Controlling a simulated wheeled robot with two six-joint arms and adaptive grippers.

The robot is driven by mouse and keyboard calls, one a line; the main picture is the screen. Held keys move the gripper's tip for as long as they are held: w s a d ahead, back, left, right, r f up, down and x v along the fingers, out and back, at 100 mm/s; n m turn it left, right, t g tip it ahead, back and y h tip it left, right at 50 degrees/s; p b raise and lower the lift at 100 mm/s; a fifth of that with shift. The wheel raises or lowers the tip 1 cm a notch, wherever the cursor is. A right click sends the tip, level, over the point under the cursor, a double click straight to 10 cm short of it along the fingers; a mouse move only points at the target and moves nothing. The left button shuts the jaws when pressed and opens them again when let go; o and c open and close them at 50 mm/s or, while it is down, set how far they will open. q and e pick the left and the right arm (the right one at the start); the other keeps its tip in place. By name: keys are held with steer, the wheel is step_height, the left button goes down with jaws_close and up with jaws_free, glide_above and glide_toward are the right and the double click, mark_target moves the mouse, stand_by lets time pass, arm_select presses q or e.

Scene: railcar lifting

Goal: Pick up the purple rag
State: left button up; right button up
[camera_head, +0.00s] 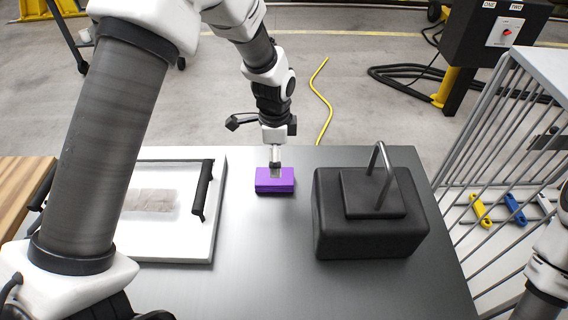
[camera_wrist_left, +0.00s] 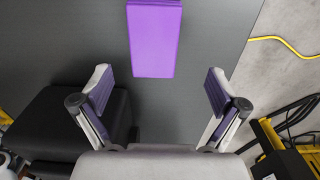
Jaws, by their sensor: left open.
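The purple rag (camera_head: 275,186) is a folded rectangular block lying on the dark grey table, left of a black box. In the left wrist view the rag (camera_wrist_left: 155,40) lies ahead of the fingers, roughly centred between them. My left gripper (camera_head: 276,168) points down over the rag and hides part of its top. In the wrist view the left gripper (camera_wrist_left: 158,82) is open, with its two fingers wide apart and nothing between the tips. I cannot tell its exact height above the rag. My right gripper is not in view; only part of that arm shows at the right edge.
The black box (camera_head: 370,235) with a metal handle stands right of the rag. A white tray (camera_head: 185,245) with black handles lies to the left, partly behind my left arm. A metal rail rack (camera_head: 490,150) stands beyond the table's right edge. Bare table separates rag and box.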

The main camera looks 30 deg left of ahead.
arm_select(q)
steer(key=shift+s+f, duration=0.8)
steer(key=shift+s, duration=0.05)
steer(key=f, duration=0.2)
steer(key=w+f+p, duration=0.1)
steer(key=f, duration=0.1)
steer(key=shift+f, duration=0.25)
steer(key=shift+s+r, duration=0.1)
steer(key=shift+s, duration=0.05)
steer(key=shift+s+r, duration=0.1)
steer(key=c, duration=1.2)
step_height(320, 180, up, 10)
steer(key=shift+f+b, duration=0.1)
steer(key=shift+b, duration=0.3)
